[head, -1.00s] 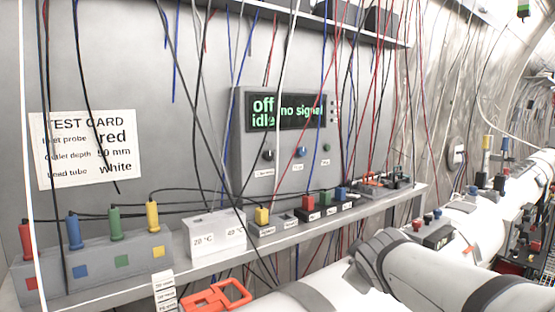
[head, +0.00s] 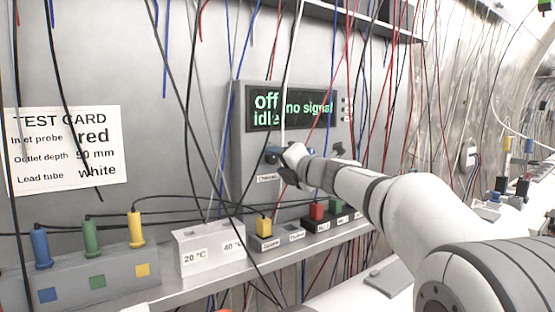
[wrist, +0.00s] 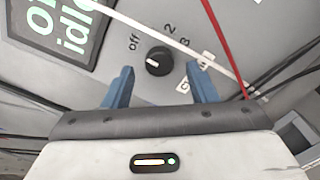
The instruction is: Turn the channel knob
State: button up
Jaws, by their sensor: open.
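The channel knob is a black round dial (wrist: 158,61) with a white pointer line. My gripper (wrist: 160,85) is open, with one blue finger on each side of the knob and gaps to both. Whether the fingertips reach the panel, I cannot tell. In the head view my gripper (head: 277,156) is at the left front of the grey control box (head: 240,130) and hides the knob. The box's display (head: 290,108) reads "off", "idle" and "no signal".
Many thin hanging wires cross the scene; a white tube (wrist: 170,35) and a red wire (wrist: 222,45) pass close to my gripper. A shelf below carries a white block (head: 208,246), a yellow plug (head: 264,227) and a red plug (head: 316,210). A test card (head: 65,150) hangs at left.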

jog(key=shift+x, duration=1.05)
jog(key=shift+d, duration=0.1)
jog(key=c, duration=1)
jog(key=shift+o, duration=0.2)
